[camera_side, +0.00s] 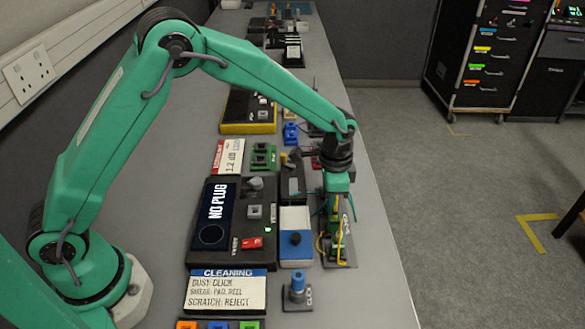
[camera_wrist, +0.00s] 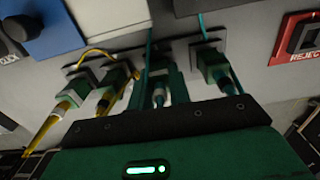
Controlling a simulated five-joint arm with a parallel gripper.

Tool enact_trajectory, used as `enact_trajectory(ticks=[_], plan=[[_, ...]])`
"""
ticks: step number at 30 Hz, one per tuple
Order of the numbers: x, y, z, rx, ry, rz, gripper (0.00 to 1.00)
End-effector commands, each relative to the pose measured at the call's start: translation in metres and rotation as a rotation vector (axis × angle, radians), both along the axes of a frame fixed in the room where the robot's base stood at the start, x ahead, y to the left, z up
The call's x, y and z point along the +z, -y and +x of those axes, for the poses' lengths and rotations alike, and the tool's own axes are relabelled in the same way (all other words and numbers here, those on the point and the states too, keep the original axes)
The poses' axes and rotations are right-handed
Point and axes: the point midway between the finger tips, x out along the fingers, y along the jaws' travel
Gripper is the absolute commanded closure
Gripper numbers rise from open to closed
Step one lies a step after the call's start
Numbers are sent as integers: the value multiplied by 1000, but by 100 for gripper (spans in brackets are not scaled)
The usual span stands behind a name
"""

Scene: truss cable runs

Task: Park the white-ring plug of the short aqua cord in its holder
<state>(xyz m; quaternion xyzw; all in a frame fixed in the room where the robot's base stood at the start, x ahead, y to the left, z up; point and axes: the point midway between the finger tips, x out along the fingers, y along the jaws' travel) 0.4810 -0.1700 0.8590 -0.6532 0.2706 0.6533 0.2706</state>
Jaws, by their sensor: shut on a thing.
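My gripper (camera_side: 338,205) points down over a small dark cord-holder plate (camera_side: 340,262) near the table's right edge. In the wrist view, my gripper's fingers (camera_wrist: 158,88) are shut around a plug with a pale ring (camera_wrist: 158,97), with an aqua cord (camera_wrist: 149,50) running up beside them. Whether this plug is seated in a holder cannot be told. Right of it, another green plug with an aqua cord (camera_wrist: 214,66) stands at its own mount. To the left are two green plugs with yellow cords (camera_wrist: 85,88). The plug tip is hidden by the fingers.
A white-topped blue box (camera_side: 295,220) and a black "NO PLUG" tester (camera_side: 228,215) stand left of the holder plate. A red "REJECT" switch box (camera_wrist: 305,38) is at the wrist view's right.

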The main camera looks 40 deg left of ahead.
Motion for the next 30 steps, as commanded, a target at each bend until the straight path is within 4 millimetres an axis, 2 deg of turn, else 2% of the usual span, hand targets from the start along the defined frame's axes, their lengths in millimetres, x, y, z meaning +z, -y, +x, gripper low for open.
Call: enact_trajectory(ticks=[8, 9, 12, 30], plan=[[-1, 0, 0, 0, 0, 0, 100], [-1, 0, 0, 0, 0, 0, 75], [-1, 0, 0, 0, 0, 0, 55], [2, 0, 0, 0, 1, -1, 55]])
